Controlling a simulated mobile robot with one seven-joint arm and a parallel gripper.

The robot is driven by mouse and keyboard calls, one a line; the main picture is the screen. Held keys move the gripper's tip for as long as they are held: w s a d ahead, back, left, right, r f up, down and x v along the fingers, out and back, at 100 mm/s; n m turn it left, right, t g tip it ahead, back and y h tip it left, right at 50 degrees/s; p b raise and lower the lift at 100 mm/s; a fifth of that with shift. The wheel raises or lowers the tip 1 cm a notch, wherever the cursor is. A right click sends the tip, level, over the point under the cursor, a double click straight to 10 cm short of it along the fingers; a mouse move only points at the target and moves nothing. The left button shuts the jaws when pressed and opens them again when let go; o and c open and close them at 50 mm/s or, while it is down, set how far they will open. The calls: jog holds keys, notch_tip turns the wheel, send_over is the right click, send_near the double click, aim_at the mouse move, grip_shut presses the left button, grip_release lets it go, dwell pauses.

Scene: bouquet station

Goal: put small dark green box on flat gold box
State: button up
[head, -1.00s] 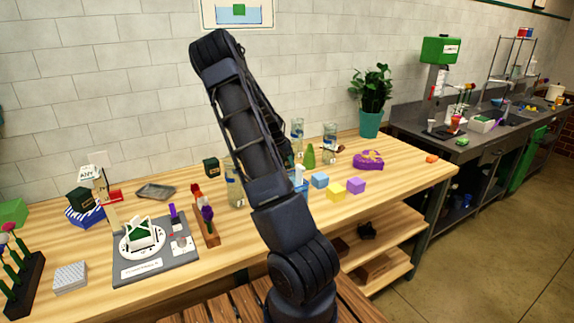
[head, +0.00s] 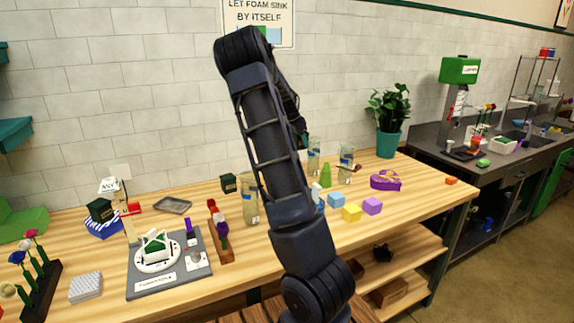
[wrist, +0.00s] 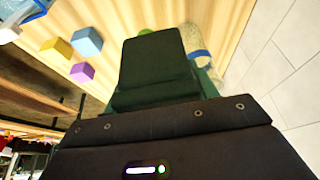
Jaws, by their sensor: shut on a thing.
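A dark green box (wrist: 156,62) fills the middle of the wrist view, and my gripper (wrist: 158,98) is shut on it. The fingertips are mostly hidden by the box. It is held over the wooden table, near the blue, yellow and purple cubes. In the head view my arm hides the gripper and the held box. I cannot make out a flat gold box in either view.
Another dark box (head: 228,183) is at the back.

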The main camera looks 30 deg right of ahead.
jog(key=w+a+r, duration=0.1)
jog(key=w+a, duration=0.3)
jog(key=w, duration=0.3)
jog(key=w+a+r, duration=0.2)
jog(key=w+a, duration=0.1)
jog(key=w, duration=0.4)
jog(key=f, duration=2)
jog(key=shift+s+a+f, duration=0.1)
jog(key=shift+a+f, duration=0.05)
jog(key=shift+a, duration=0.05)
jog(key=shift+f, duration=0.15)
jog(key=o, duration=1)
